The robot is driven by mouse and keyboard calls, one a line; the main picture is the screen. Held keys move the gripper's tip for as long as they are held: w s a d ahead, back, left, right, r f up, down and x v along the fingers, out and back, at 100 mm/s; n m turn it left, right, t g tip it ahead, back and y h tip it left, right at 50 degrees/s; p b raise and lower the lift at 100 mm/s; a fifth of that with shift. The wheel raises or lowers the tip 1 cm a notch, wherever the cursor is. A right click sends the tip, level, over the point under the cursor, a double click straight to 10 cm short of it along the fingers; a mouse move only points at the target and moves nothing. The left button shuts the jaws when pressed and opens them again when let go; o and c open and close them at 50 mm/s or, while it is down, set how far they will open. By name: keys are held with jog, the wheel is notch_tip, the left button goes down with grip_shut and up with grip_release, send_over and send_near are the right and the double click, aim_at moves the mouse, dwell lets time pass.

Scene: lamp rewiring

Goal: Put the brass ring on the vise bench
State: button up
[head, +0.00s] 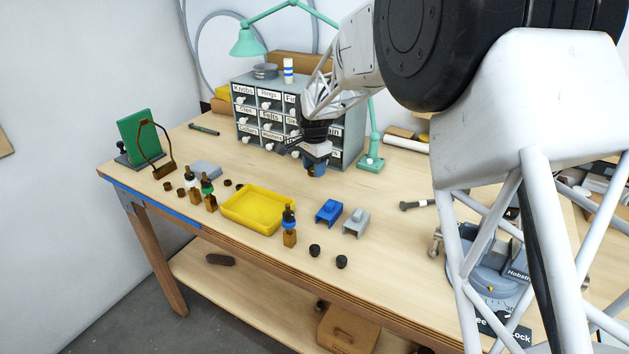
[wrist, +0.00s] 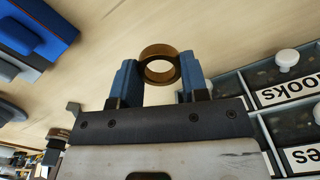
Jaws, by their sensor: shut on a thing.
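The brass ring (wrist: 157,50) is between the two blue fingers of my gripper (wrist: 158,72) in the wrist view, its round hole facing the camera. My gripper (head: 316,165) is shut on the ring. In the head view it points down, just in front of the drawer cabinet's right part. The ring is too small and dark to make out clearly in the head view. A blue-grey device (head: 487,283) with a "Hobst" label stands at the right, partly hidden by my arm; I cannot tell whether it belongs to the vise bench.
The labelled drawer cabinet (head: 248,113) stands close behind my gripper. A green lamp (head: 370,161) stands right of it. A yellow tray (head: 257,209), dropper bottles (head: 289,236), a blue block (head: 329,211) and a grey block (head: 356,223) lie nearer the front edge.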

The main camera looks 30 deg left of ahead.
aim_at(314, 187)
jog(key=shift+f, duration=2.45)
jog(key=shift+f, duration=0.2)
jog(key=o, duration=0.9)
jog(key=shift+r, duration=0.2)
notch_tip(314, 187, up, 12)
